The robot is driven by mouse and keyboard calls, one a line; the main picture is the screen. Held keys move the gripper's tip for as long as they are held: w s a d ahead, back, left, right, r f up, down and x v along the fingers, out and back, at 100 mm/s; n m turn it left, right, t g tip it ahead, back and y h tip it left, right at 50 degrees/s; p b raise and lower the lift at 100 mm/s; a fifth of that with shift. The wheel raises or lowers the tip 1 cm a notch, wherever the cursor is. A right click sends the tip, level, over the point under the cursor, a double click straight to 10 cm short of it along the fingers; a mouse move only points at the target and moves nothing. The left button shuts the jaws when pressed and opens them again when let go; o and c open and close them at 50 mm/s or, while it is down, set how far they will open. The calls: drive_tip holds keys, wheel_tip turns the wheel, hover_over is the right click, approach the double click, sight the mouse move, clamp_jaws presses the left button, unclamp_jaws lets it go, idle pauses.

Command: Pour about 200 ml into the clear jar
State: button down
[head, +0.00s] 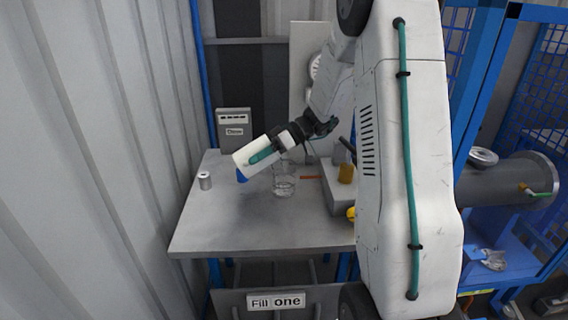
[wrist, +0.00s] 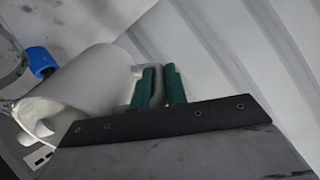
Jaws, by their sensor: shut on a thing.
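A white jug (head: 243,161) is held tilted above the table, its lower end toward the left. The clear jar (head: 284,181) stands upright on the table, below and to the right of the jug's low end. I cannot tell the liquid level in the jar, nor whether anything flows from the jug.
The grey table (head: 240,225) is clear at the front. A small metal can (head: 204,181) stands at its left edge. A grey labelled box (head: 234,127) is at the back. A grey block with a yellow part (head: 345,173) is right of the jar. A blue piece (head: 241,176) shows below the jug.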

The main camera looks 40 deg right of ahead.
drive_tip(key=shift+s+d+f+y+b, duration=0.15)
drive_tip(key=shift+d+y+b, duration=0.25)
drive_tip(key=shift+y+b, duration=0.4)
idle(1.4)
drive_tip(key=shift+s+d+r+t+y, duration=0.2)
drive_tip(key=shift+d+r+t+y, duration=0.15)
drive_tip(key=shift+d+y, duration=0.2)
idle(0.9)
drive_tip(key=a+h, duration=0.1)
drive_tip(key=w+a+h, duration=0.1)
drive_tip(key=shift+a+h, duration=0.25)
drive_tip(key=shift+h, duration=0.1)
drive_tip(key=shift+a+f+g+h, duration=0.25)
drive_tip(key=shift+f+g+h, duration=0.5)
drive_tip(key=shift+h, duration=0.25)
drive_tip(key=shift+w+a+r+h, duration=0.1)
drive_tip(key=shift+w+a+h, duration=0.1)
drive_tip(key=shift+h, duration=0.5)
drive_tip(key=shift+s+a+f+g+h, duration=0.1)
drive_tip(key=shift+a+f+g+h, duration=0.1)
drive_tip(key=shift+f+g+h, duration=0.2)
drive_tip(key=shift+d+f, duration=0.1)
drive_tip(key=shift+f, duration=0.1)
drive_tip(key=shift+a+f+h, duration=0.2)
drive_tip(key=shift+f+h, duration=0.05)
drive_tip(key=shift+h, duration=0.15)
